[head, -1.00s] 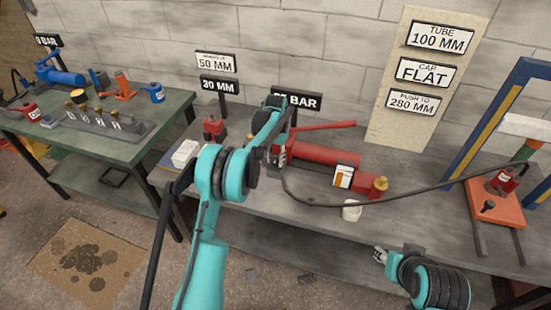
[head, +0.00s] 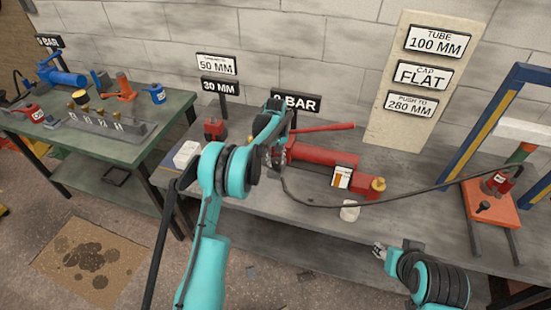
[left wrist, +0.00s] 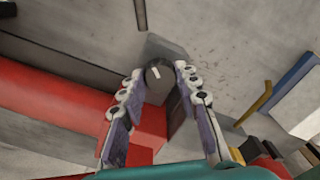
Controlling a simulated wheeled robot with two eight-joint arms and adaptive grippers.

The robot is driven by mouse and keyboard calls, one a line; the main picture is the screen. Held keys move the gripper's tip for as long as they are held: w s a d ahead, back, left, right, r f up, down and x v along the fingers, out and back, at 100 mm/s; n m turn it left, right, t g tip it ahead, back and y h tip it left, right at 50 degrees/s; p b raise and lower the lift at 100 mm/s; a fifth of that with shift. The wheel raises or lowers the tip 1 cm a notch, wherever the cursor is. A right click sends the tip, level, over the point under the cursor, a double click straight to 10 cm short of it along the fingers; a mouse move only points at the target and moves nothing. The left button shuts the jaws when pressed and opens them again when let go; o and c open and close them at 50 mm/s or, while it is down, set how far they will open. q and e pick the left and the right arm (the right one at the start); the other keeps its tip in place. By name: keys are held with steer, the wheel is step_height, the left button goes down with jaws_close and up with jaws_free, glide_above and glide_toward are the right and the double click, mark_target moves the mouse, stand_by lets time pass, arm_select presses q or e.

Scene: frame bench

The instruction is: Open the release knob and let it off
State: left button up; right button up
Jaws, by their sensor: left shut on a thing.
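A red hand pump (head: 325,156) with a long red lever (head: 325,128) lies on the grey bench. In the left wrist view, a dark round release knob (left wrist: 158,80) with a white mark sits at the end of the pump's red body (left wrist: 60,105). My left gripper (head: 277,163) is at the pump's left end, and its fingers (left wrist: 160,88) are closed around the knob. In the head view, my gripper and arm hide the knob. My right gripper (head: 377,248) is by the front edge of the bench, clear of the pump; its jaws are too small to judge.
A black hose (head: 420,190) runs from the pump to the blue-framed press (head: 480,130) on the right. A white cup (head: 349,211) and white box (head: 186,155) stand on the bench.

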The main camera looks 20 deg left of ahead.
mark_target(276, 161)
arm_select(q)
steer(key=n, duration=0.5)
steer(key=shift+n+p, duration=0.4)
stand_by(0.4)
steer(key=o, duration=1.2)
steer(key=shift+c, duration=0.2)
step_height(276, 161, up, 12)
